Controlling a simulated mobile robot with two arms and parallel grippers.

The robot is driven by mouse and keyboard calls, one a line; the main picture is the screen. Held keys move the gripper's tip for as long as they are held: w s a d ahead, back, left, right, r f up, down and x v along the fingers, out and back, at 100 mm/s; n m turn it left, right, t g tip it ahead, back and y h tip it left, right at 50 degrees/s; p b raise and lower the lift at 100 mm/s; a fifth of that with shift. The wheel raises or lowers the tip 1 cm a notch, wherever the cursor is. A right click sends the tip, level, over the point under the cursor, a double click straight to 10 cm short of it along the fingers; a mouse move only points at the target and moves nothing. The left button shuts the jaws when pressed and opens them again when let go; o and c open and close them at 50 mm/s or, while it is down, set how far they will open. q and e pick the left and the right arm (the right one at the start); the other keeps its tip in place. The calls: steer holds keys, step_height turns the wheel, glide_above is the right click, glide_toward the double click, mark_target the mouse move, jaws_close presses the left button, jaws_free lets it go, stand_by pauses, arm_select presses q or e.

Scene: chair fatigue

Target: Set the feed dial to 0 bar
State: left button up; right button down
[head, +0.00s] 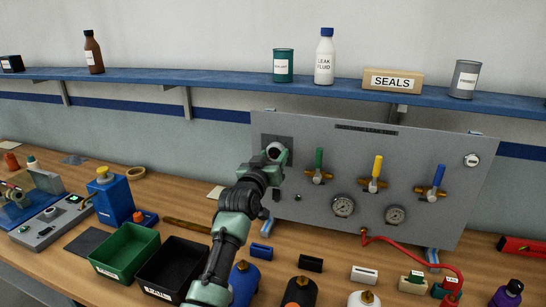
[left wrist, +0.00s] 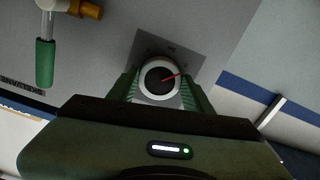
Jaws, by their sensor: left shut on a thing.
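The feed dial (left wrist: 160,79) is a round dark knob with a white rim and a red pointer line, set on a dark square plate on the grey panel. In the left wrist view its pointer aims right and slightly up; the scale marks are too dim to read. In the head view the dial (head: 274,151) is partly hidden by my gripper. My left gripper (head: 279,155) is at the panel's upper left, its green fingers on either side of the dial and shut on it. My right gripper is not in view.
The grey panel (head: 330,211) also carries green (head: 319,160), yellow (head: 377,167) and blue (head: 438,177) valve handles and two gauges (head: 343,205). Below stand green (head: 126,252) and black bins, several bottles and a red hose (head: 415,243). A blue shelf (head: 200,78) runs above.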

arm_select(q)
steer(key=shift+f, duration=0.25)
steer(key=o, duration=1.1)
steer(key=shift+o, duration=1.4)
steer(key=shift+r, duration=0.15)
steer(key=shift+s, duration=0.1)
steer(key=shift+s+a, duration=0.2)
steer(key=shift+s, duration=0.35)
steer(key=b+v, duration=0.2)
steer(key=v, duration=0.4)
steer(key=shift+s, duration=0.25)
